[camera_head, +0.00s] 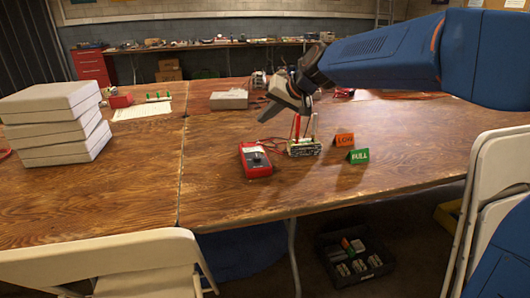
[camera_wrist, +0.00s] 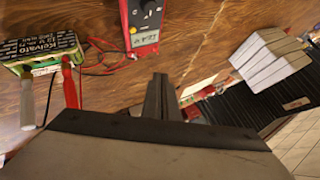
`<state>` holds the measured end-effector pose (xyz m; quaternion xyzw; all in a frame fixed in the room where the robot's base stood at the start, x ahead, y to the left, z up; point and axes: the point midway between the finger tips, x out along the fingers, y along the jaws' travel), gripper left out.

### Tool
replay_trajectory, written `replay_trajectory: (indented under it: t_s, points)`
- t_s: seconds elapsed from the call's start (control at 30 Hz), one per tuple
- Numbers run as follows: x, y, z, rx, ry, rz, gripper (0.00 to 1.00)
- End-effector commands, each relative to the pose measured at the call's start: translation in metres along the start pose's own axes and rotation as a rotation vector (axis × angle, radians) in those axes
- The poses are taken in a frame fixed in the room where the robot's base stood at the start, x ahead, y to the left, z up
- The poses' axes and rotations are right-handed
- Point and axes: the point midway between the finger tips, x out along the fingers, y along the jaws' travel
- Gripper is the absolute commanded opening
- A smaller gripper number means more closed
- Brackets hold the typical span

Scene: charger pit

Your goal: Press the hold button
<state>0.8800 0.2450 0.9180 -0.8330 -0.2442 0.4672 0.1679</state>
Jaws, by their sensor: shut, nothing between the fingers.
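A red multimeter (camera_head: 256,161) lies on the wooden table with its dial and display facing up. It also shows at the top of the wrist view (camera_wrist: 141,22), cut off by the frame edge; its display has digits on it. I cannot make out which spot on it is the hold button. My gripper (camera_head: 276,110) is above the table, over and slightly behind the meter, apart from it. In the wrist view its fingers (camera_wrist: 161,92) are together with nothing between them.
A labelled battery block (camera_head: 303,148) with upright red and white probes (camera_wrist: 68,85) stands right of the meter, red leads behind. White boxes (camera_head: 55,122) are stacked at left. Table between is clear.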

Motion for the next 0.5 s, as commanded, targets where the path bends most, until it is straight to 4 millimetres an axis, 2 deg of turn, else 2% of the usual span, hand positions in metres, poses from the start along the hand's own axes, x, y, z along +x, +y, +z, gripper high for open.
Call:
replay_trajectory:
  t_s: [0.27,0.5]
  points:
    - [0.005,0.004,0.004,0.001,-0.001,0.0,0.0]
    - [0.023,0.017,0.018,0.001,-0.001,0.002,0.0]
